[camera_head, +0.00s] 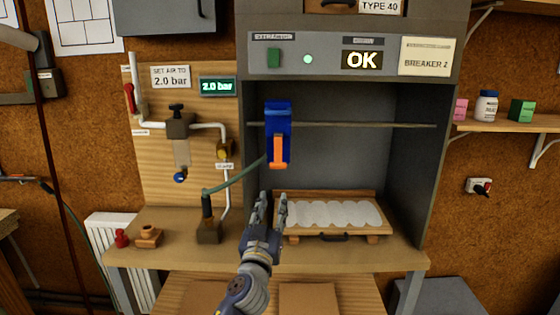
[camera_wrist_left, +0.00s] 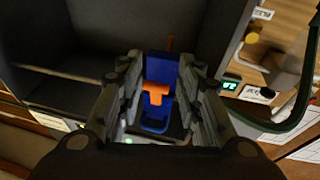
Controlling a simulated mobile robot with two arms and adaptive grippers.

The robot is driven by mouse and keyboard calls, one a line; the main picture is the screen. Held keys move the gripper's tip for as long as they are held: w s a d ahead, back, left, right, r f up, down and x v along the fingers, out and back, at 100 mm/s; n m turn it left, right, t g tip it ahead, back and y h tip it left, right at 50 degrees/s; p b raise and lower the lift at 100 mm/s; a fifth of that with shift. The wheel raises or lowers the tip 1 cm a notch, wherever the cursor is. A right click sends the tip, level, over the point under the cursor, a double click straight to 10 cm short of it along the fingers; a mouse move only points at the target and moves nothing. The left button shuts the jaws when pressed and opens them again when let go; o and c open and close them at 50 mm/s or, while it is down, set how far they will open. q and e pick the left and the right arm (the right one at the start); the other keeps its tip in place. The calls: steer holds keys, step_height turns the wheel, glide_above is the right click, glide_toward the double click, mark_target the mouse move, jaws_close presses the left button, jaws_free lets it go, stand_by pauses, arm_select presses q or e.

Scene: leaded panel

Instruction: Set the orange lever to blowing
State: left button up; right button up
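The orange lever (camera_head: 278,150) sits on the lower front of a blue air tool (camera_head: 278,112) hanging at the rod inside the grey booth. It points down the tool's front. A green hose (camera_head: 234,179) runs to it from the left. My left gripper (camera_head: 272,205) is open and empty, below the lever in the head view and seemingly apart from it. In the left wrist view, the orange lever (camera_wrist_left: 156,94) and the blue tool (camera_wrist_left: 158,115) appear in the gap between the open fingers. The lever's marking is not readable. My right gripper is not in view.
A wooden tray (camera_head: 290,234) with several pale rounded pieces stands on the bench below the tool. At the left are a valve (camera_head: 178,125), white pipes and a gauge display (camera_head: 217,86) reading 2.0 bar. The booth's sign (camera_head: 362,60) reads OK. The space around the lever looks clear.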

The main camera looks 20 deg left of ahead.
arm_select(q)
steer(key=t, duration=0.1)
glide_toward(277, 158)
steer(key=shift+n+t+y, duration=0.3)
steer(key=p+x, duration=0.2)
steer(key=x, duration=0.7)
steer(key=shift+w+d+f, duration=0.15)
steer(key=shift+w, duration=0.05)
steer(key=shift+x, duration=0.85)
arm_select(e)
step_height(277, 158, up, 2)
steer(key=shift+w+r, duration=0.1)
arm_select(q)
steer(key=shift+c, duration=0.5)
jaws_close()
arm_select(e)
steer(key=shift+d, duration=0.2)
